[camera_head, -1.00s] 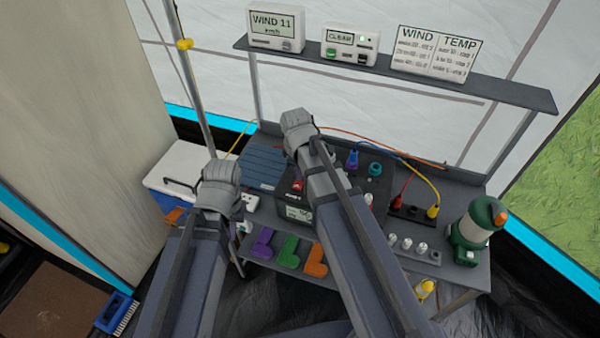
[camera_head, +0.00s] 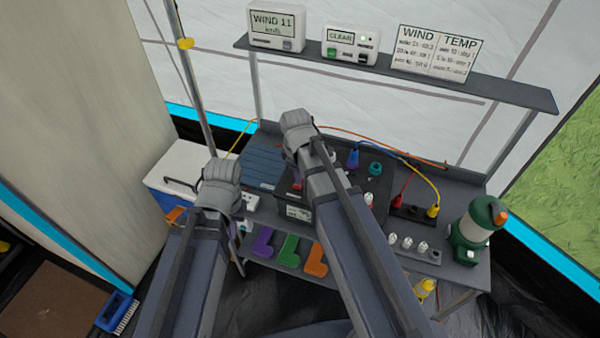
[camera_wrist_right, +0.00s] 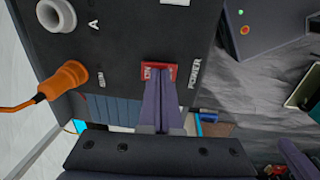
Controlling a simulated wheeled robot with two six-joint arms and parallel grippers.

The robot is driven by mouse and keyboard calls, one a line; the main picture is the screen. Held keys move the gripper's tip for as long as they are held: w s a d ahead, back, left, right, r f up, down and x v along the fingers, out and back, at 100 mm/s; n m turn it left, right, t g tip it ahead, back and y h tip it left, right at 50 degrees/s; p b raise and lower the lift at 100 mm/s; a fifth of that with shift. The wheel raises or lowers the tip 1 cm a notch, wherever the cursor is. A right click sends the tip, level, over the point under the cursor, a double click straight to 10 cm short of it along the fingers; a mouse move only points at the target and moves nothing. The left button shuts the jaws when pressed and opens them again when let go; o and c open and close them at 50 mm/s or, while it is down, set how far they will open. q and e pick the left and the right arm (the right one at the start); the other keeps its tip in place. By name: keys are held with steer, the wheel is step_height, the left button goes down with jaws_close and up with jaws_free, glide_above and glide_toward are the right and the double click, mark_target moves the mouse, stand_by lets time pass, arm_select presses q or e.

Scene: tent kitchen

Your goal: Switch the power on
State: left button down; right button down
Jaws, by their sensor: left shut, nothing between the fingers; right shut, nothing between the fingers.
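The red power switch (camera_wrist_right: 150,67) sits on the black power box (camera_wrist_right: 125,35), beside the printed word POWER, in the right wrist view. My right gripper (camera_wrist_right: 160,78) is shut and empty, its fingertips at the switch, touching or very nearly touching it. The fingers cover part of the switch, so I cannot tell its position. In the head view a bit of red switch (camera_head: 297,185) shows on the box (camera_head: 340,186), beside my right arm, which hides the right fingertips. My left gripper (camera_head: 237,209) is shut and empty left of the box.
Cables run from colored plugs to a socket strip (camera_head: 412,212). Purple, green and orange L-shaped pieces lie on the lower shelf. A shelf with display units (camera_head: 351,44) hangs above. A blue-and-white cooler (camera_head: 180,175) stands left.

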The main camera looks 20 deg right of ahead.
mark_target(297, 187)
stand_by(0.3)
steer(key=shift+r+p, duration=0.85)
step_height(297, 187, up, 12)
steer(key=s+a+p, duration=0.1)
steer(key=p, duration=1.1)
steer(key=shift+s, duration=0.3)
steer(key=shift+w, duration=0.1)
steer(key=shift+w+d+t, duration=0.3)
steer(key=shift+w, duration=0.2)
